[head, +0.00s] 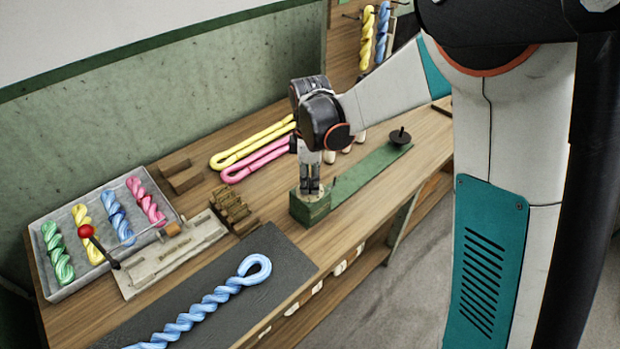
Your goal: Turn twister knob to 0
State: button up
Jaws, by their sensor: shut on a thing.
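The twister (362,176) is a long green base on the wooden bench with a green block (310,210) at its near-left end and a dark round disc on a post (399,136) at its far-right end. My gripper (310,190) points straight down on top of the green block. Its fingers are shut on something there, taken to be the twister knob. The knob itself is hidden by the fingers, and no dial marks or 0 can be read.
A grey tray (68,291) with several coloured twisted skeins lies at left. Beside it stands a pale fixture with a red-balled lever (86,231). A blue twisted skein (200,308) lies on a dark mat (285,284) in front. Yellow (240,152) and pink (262,159) loops lie behind my gripper.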

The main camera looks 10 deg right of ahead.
aim_at(310, 182)
dwell(0.3)
jog(key=o, duration=1.1)
jog(key=shift+r, duration=0.1)
notch_tip(310, 182, up, 12)
jog(key=shift+f, duration=0.1)
jog(key=s+d+r+m+t, duration=0.1)
jog(key=s+d+m+t, duration=0.1)
jog(key=s+d+m, duration=0.2)
jog(key=s+d+r+m+t, duration=0.1)
jog(key=s+d+m+t, duration=0.1)
jog(key=s+d+m, duration=0.2)
jog(key=s+d+r+m+t, duration=0.1)
jog(key=s+d+m+t, duration=0.2)
jog(key=s+m, duration=0.5)
jog(key=shift+s+d, duration=0.25)
jog(key=shift+s, duration=0.55)
jog(key=shift+s+d, duration=0.25)
jog(key=shift+s, duration=0.6)
jog(key=shift+s+d, duration=0.25)
jog(key=shift+s, duration=0.55)
